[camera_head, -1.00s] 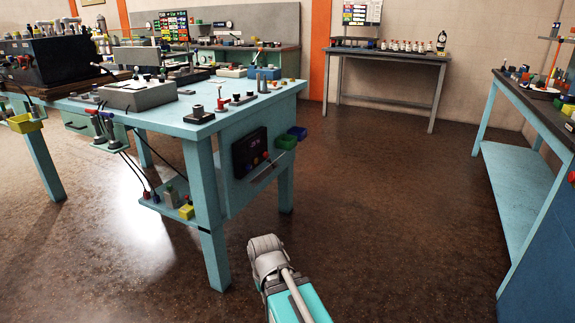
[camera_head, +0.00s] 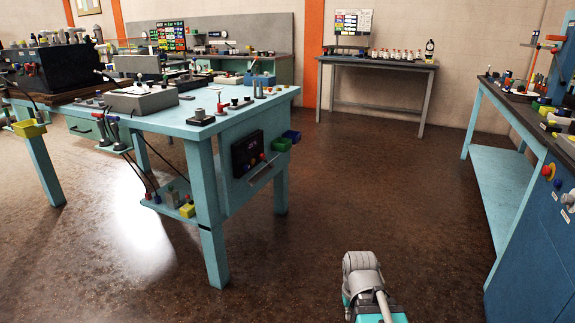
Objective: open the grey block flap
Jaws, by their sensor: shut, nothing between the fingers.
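A grey block (camera_head: 140,101) with a flat, slightly sloped top sits on the light blue workbench (camera_head: 205,128) at left. It may be the block with the flap, but it is too small here to tell the flap or how it stands. My arm shows at the bottom, right of centre, as a grey joint and a teal link over the open floor, well apart from the bench. My gripper's fingers do not show.
A black panel (camera_head: 248,153) and a drawer are on the bench's near end, with a low shelf below. Another bench (camera_head: 500,170) with a blue cabinet stands at right. A table (camera_head: 375,62) with bottles stands at the back. Brown floor (camera_head: 350,190) between them is clear.

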